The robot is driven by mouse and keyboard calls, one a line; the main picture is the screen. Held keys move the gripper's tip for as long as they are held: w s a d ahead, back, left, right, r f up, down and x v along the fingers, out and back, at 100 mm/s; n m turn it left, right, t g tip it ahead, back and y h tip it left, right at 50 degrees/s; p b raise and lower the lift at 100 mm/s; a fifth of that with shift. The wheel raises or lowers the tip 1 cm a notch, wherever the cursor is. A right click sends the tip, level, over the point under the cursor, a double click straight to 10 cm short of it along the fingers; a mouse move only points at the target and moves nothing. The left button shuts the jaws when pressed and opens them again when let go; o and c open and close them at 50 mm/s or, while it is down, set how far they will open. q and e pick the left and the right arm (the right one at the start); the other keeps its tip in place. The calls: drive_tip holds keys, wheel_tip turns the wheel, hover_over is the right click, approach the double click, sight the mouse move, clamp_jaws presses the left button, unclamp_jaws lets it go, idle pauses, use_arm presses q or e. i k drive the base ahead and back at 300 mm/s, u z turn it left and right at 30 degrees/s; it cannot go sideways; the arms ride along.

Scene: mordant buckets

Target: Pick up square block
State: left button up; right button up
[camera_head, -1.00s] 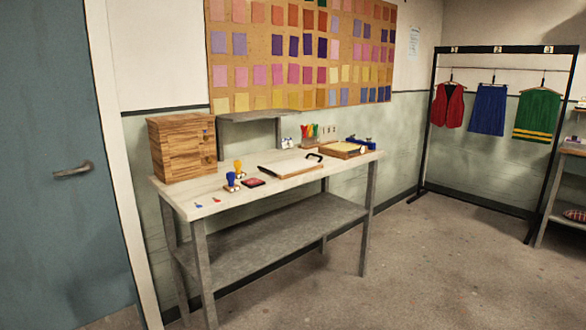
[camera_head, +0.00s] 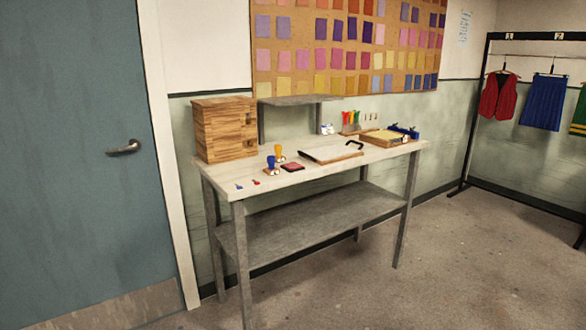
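No clearly square block can be made out in the camera_head view. On the table (camera_head: 220,181) stand a small blue-topped piece (camera_head: 271,162) and a yellow-topped piece (camera_head: 279,151), which look like stamps. Beside them lies a flat red pad (camera_head: 292,167). Two tiny pieces, one blue (camera_head: 239,187) and one red (camera_head: 256,183), lie near the table's front left corner; their shape is too small to tell. Neither of my grippers is in view.
A wooden box (camera_head: 225,130) stands at the table's left end. A clipboard-like board (camera_head: 330,151) and a tray (camera_head: 384,137) lie to the right. A blue door (camera_head: 75,150) is at left, a clothes rack (camera_head: 487,75) at right. The floor in front is clear.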

sight(271, 170)
drive_tip(key=z, duration=1.1)
drive_tip(key=i, duration=2.75)
drive_tip(key=u, duration=0.3)
